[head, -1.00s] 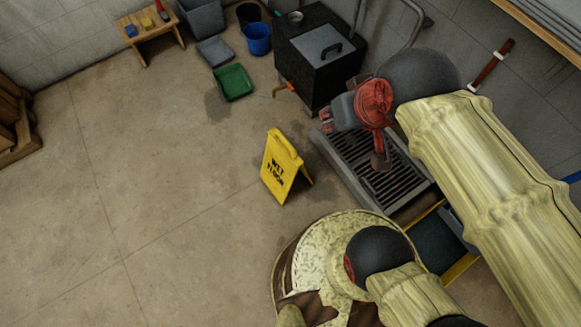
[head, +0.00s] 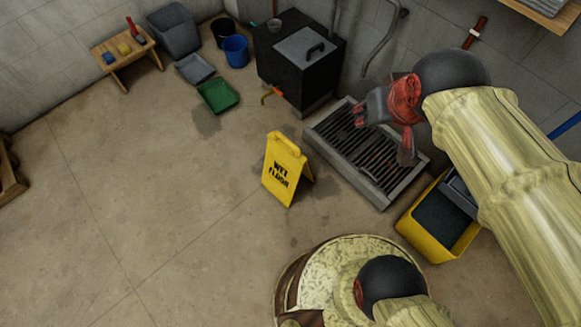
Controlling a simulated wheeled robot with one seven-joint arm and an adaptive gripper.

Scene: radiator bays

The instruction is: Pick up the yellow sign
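The yellow sign (head: 286,170) stands upright as an open A-frame on the floor near the middle of the head view. Dark lettering on its face reads like "WET FLOOR". My gripper (head: 362,113) is up and to the right of the sign in the picture, apart from it, over the floor grate. Its fingers are small and dark in this view, so I cannot tell whether they are open or shut. I see nothing held in it.
A metal floor grate (head: 340,145) lies right of the sign, with a yellow bucket (head: 428,247) beyond it. A black box (head: 295,75), green tray (head: 217,96), blue bucket (head: 236,50) and wooden stool (head: 125,57) stand behind. Floor left of the sign is clear.

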